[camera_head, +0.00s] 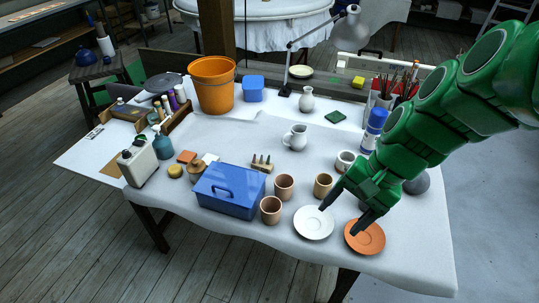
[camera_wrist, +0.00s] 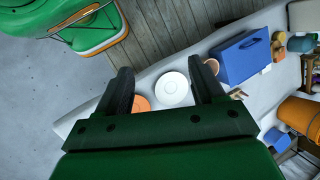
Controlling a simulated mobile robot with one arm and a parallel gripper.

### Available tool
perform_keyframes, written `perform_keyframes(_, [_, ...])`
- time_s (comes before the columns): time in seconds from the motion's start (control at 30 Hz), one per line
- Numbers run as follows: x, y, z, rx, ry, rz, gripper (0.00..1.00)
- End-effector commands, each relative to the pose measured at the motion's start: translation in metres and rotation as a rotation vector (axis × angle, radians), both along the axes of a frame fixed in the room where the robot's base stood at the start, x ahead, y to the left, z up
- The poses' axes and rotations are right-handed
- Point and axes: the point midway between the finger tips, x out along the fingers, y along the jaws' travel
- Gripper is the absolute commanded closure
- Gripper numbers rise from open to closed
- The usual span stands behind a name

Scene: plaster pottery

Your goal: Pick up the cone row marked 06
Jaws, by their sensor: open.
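A cone row (camera_head: 262,167), a small wooden strip with several short upright cones, stands on the white-covered table behind the blue toolbox's right end. Its marking is too small to read. In the wrist view a small brownish thing (camera_wrist: 237,93) beside the right finger may be the row, but I cannot tell. My gripper (camera_head: 338,221) is open and empty over the front right of the table, above the white saucer (camera_head: 313,223) and the orange saucer (camera_head: 365,238). Its fingers (camera_wrist: 160,66) are spread wide in the wrist view, well apart from the cone row.
The blue toolbox (camera_head: 229,192) stands in front of the row. Terracotta cups (camera_head: 284,187) and a tan cup (camera_head: 323,185) stand to its right, and a white pitcher (camera_head: 295,138) behind. A sponge-like yellow piece (camera_head: 175,171) lies left. Cloth behind the row is clear.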

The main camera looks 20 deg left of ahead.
Motion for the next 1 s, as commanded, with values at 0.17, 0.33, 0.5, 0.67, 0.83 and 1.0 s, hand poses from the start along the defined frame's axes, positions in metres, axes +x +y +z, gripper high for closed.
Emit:
perform_keyframes(0.17, [0.032, 0.033, -0.005, 0.074, 0.055, -0.076, 0.32])
perform_keyframes(0.33, [0.062, 0.064, -0.009, 0.143, 0.115, -0.158, 0.32])
perform_keyframes(0.5, [0.093, 0.093, -0.015, 0.206, 0.177, -0.245, 0.32])
perform_keyframes(0.67, [0.122, 0.119, -0.024, 0.258, 0.241, -0.332, 0.32])
perform_keyframes(0.83, [0.155, 0.144, -0.036, 0.31, 0.311, -0.43, 0.32])
perform_keyframes(1.0, [0.187, 0.167, -0.052, 0.354, 0.388, -0.53, 0.32])
